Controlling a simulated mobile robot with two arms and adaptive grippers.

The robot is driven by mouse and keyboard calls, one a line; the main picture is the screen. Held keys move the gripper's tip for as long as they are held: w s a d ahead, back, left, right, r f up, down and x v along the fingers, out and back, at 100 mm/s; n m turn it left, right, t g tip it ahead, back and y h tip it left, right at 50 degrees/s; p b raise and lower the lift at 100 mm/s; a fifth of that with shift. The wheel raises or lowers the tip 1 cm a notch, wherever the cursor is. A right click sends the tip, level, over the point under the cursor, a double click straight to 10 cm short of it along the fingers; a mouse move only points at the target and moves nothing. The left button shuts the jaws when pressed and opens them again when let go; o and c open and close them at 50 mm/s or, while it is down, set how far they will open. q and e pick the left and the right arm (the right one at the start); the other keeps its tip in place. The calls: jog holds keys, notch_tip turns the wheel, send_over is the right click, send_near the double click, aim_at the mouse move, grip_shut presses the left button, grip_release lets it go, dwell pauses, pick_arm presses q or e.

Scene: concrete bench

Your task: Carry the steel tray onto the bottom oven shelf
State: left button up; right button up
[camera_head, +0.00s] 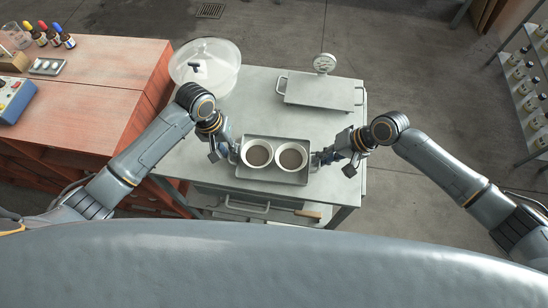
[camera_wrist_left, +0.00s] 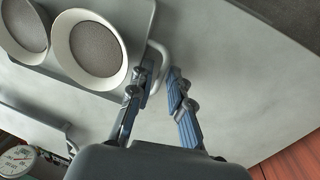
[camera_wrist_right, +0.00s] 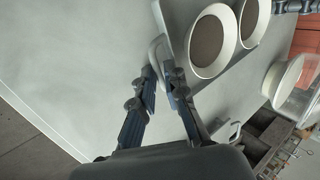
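The steel tray (camera_head: 273,175) lies on the grey bench top near its front edge, with two white bowls (camera_head: 257,152) (camera_head: 291,156) of dark grey contents side by side on it. My left gripper (camera_head: 229,149) is at the tray's left handle; in the left wrist view its fingers (camera_wrist_left: 161,70) stand apart on either side of the handle bar. My right gripper (camera_head: 321,158) is at the right handle; in the right wrist view its fingertips (camera_wrist_right: 158,67) straddle the handle bar with a narrow gap. I cannot tell whether they press on it. No oven shelf is clearly visible.
A flat steel unit (camera_head: 318,92) with side handles and a dial gauge (camera_head: 324,63) stands at the back of the bench. A clear round vessel (camera_head: 205,65) is at back left. A reddish cabinet (camera_head: 85,90) adjoins on the left. The right bench side is clear.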

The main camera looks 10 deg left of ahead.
pick_arm(q)
grip_shut()
pick_arm(e)
grip_shut()
pick_arm(q)
jog(key=shift+r, duration=0.2)
pick_arm(e)
jog(key=shift+r, duration=0.2)
